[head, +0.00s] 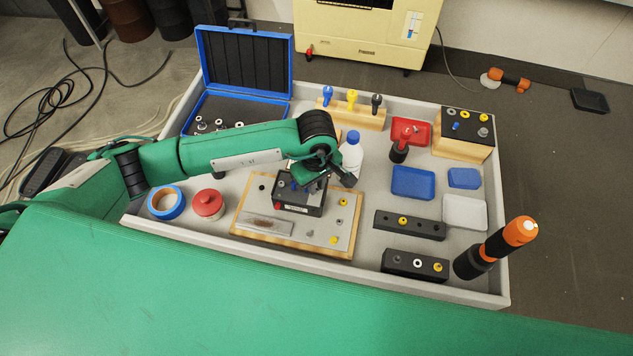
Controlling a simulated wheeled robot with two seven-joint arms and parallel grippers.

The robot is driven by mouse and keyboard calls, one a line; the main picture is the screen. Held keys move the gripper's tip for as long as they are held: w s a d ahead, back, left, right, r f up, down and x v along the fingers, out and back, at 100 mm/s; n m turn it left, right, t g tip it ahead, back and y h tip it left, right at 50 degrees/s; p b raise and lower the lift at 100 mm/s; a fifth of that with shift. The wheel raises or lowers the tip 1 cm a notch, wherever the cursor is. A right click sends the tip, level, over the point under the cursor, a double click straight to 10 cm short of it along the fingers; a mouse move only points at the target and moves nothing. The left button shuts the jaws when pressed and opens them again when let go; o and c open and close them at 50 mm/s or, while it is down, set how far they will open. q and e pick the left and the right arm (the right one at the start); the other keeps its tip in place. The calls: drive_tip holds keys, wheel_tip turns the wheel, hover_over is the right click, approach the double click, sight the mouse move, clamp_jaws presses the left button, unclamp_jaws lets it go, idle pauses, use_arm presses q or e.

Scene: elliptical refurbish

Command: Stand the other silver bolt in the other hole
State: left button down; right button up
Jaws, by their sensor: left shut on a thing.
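My left gripper (316,180) points down over the black box (299,203) on the wooden-edged board (250,214). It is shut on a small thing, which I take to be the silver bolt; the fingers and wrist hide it. Small silver pieces (339,222) and yellow pieces (342,202) sit on the right of the board. Another silver bolt head (482,132) shows on the wooden block (461,148) at the back right. A dark spot, perhaps a hole, is at the board's back left. My right gripper is not in view.
A white bottle (351,152) stands close behind my gripper. A red pot (208,204) and blue tape roll (166,203) are left of the board. Black blocks (410,225), blue trays (412,183) and an orange-black tool (497,247) are right. An open blue case (246,94) is behind.

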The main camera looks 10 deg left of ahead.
use_arm(q)
drive_tip(key=c, duration=1.3)
unclamp_jaws()
drive_tip(key=shift+c, duration=0.2)
drive_tip(key=shift+r, duration=0.5)
wheel_tip(320, 180, up, 13)
drive_tip(key=b, duration=0.4)
drive_tip(key=shift+f, duration=0.1)
